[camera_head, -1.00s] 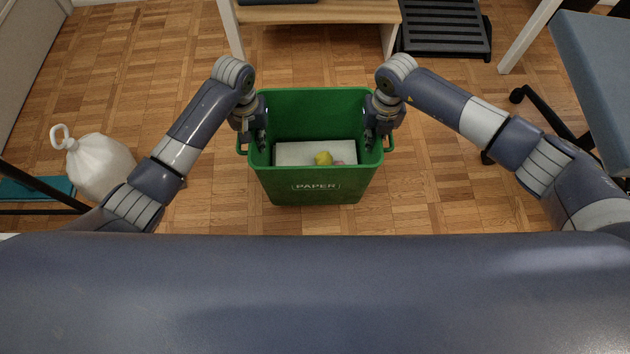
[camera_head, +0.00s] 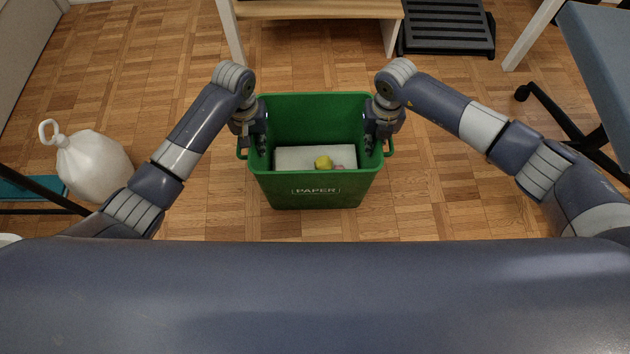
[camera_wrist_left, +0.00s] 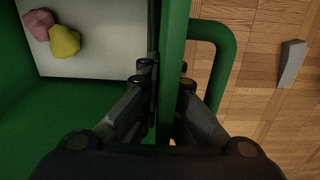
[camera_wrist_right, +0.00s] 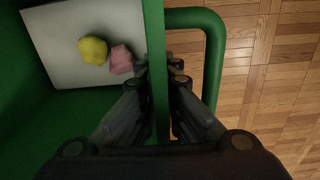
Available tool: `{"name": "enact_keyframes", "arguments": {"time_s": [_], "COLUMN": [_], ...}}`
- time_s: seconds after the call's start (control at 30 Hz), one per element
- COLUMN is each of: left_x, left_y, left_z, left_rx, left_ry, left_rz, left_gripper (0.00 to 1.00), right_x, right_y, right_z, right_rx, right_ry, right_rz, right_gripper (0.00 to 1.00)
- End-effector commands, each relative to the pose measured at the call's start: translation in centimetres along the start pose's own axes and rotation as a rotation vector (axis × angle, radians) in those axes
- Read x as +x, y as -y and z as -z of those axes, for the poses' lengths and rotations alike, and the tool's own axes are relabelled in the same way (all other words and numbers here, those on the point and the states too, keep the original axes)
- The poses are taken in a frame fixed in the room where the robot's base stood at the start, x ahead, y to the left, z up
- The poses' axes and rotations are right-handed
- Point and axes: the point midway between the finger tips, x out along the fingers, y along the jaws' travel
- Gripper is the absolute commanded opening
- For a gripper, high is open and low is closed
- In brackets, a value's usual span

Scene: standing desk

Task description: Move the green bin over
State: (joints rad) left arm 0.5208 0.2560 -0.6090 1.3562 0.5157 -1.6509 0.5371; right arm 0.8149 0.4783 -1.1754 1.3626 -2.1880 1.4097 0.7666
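The green bin (camera_head: 315,200), marked PAPER, stands upright in front of me, open at the top. Inside are a white sheet or block (camera_head: 300,158), a yellow crumpled ball (camera_head: 323,162) and a pink one partly hidden beside it. My left gripper (camera_head: 261,140) straddles the bin's left side wall near its handle. In the left wrist view its fingers (camera_wrist_left: 164,75) close on both faces of the wall. My right gripper (camera_head: 371,140) likewise grips the right side wall, and its fingers (camera_wrist_right: 160,72) show on both faces in the right wrist view. Whether the bin touches the floor is unclear.
A white tied bag (camera_head: 93,165) sits on the floor at left. A wooden table (camera_head: 315,10) stands behind the bin, a black footrest (camera_head: 445,25) at the back right, and a blue chair (camera_head: 605,60) at right. Parquet floor around the bin is clear.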

Motion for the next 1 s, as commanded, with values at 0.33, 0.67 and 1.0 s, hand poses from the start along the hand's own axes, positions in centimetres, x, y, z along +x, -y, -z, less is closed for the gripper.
{"name": "enact_keyframes", "arguments": {"time_s": [0.33, 0.67, 1.0], "left_x": [0.0, -2.8, -7.3], "left_y": [0.2, 0.2, -0.1], "left_z": [0.0, 0.2, 0.1], "left_rx": [-0.001, -0.001, 0.0], "left_ry": [0.001, -0.004, -0.002], "left_rz": [0.003, 0.003, -0.001], "left_gripper": [0.25, 0.25, 0.25], "right_x": [0.0, 0.1, 0.1], "right_y": [0.2, 0.3, 0.3], "right_z": [0.0, 0.0, 0.0], "right_rx": [0.002, 0.003, 0.003], "right_ry": [-0.001, -0.001, -0.001], "right_rz": [0.003, 0.006, 0.007], "right_gripper": [0.25, 0.25, 0.25]}}
